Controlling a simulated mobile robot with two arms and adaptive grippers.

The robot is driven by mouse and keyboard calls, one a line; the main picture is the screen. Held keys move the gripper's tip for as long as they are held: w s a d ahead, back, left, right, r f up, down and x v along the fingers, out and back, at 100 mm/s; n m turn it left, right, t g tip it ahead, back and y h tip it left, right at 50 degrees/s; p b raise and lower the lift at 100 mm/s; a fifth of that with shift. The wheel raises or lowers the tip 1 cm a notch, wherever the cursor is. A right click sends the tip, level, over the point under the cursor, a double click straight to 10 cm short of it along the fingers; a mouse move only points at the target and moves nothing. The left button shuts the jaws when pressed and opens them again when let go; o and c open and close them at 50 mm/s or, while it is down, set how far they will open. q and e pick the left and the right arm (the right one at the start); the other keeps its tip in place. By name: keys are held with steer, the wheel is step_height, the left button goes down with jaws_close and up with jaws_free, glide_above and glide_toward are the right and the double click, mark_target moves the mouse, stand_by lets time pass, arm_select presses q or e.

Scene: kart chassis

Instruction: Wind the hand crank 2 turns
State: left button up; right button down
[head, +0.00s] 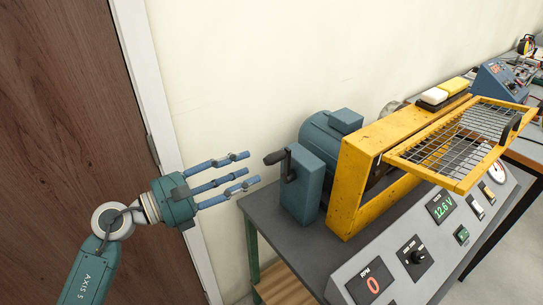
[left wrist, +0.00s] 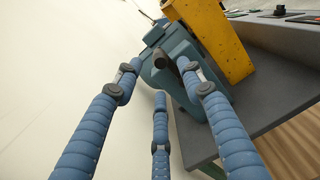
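The hand crank (head: 288,162) is on the left side of a blue-grey gearbox housing (head: 304,190) on the table. Its dark handle (head: 274,157) points left, toward my left gripper. My left gripper (head: 248,170) has three blue segmented fingers, spread open and empty, a short gap left of the handle. In the left wrist view, the handle end (left wrist: 160,59) shows beyond the fingers, between the two upper fingertips (left wrist: 164,76). One fingertip partly overlaps the crank there. My right gripper is not in view.
A yellow frame (head: 365,180) with an open mesh guard (head: 462,140) stands right of the gearbox, beside a blue motor (head: 322,137). A grey control panel (head: 400,262) is in front. A wall and a brown door (head: 70,120) are at left.

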mark_target(265, 162)
arm_select(q)
steer(key=p+x, duration=0.2)
steer(key=x, duration=0.5)
steer(key=shift+w+d+r, duration=0.1)
steer(key=shift+d+r, duration=0.05)
steer(key=shift+d, duration=0.05)
steer(key=shift+w+d, duration=0.25)
steer(key=shift+d, duration=0.1)
jaws_close()
